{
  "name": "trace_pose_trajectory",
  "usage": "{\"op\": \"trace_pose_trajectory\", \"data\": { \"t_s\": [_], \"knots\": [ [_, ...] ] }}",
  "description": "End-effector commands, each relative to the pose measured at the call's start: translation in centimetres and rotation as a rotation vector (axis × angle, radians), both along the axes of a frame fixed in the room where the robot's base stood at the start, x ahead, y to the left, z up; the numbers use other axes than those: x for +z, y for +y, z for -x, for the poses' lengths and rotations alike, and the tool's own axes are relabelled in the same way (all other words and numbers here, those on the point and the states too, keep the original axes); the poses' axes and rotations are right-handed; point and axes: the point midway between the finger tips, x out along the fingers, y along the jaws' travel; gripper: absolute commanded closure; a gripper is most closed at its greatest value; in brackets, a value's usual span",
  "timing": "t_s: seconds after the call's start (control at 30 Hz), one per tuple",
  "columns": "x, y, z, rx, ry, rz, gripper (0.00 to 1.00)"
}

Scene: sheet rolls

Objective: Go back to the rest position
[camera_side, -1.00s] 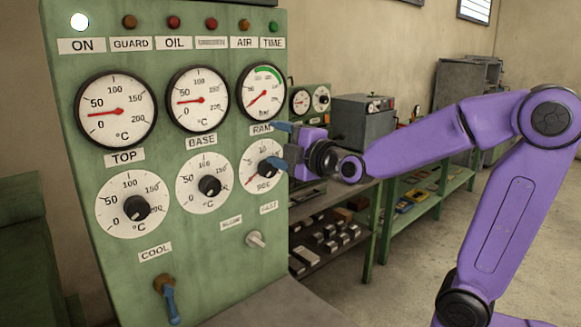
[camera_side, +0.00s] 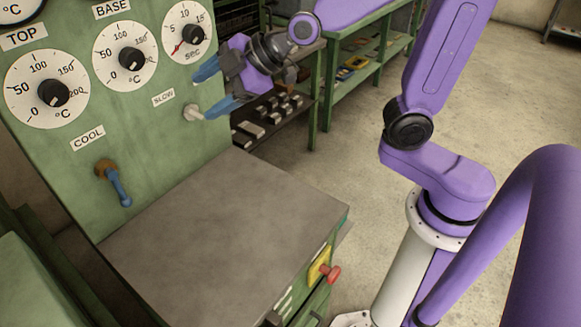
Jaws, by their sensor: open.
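My gripper (camera_side: 213,88) is purple and dark with two blue fingertips. The fingertips are spread apart with nothing between them. It is in front of the right part of the green control panel (camera_side: 150,105), below and to the right of the seconds dial (camera_side: 188,32). The lower fingertip is close to the small grey switch knob (camera_side: 193,112) beside the SLOW label; I cannot tell whether they touch. The FAST label is not visible.
A blue-handled COOL lever (camera_side: 117,185) is low on the panel. A bare grey worktop (camera_side: 230,225) lies below, with a red button (camera_side: 331,273) on its front side. Green shelving (camera_side: 330,85) with metal blocks stands behind. The floor between is clear.

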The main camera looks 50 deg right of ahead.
Motion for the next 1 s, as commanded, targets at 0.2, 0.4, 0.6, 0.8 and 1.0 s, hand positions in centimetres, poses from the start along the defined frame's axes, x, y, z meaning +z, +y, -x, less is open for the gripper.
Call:
{"op": "trace_pose_trajectory", "data": {
  "t_s": [0.2,0.4,0.6,0.8,1.0],
  "knots": [
    [-3.3,-0.3,5.9,0.026,0.260,-0.002,0.30],
    [-5.8,-1.9,11.8,0.006,0.480,0.046,0.30],
    [-7.8,-4.6,17.6,-0.055,0.666,0.140,0.30],
    [-8.9,-8.1,22.9,-0.146,0.796,0.258,0.30],
    [-9.3,-10.6,25.9,-0.222,0.853,0.345,0.30]
  ]
}}
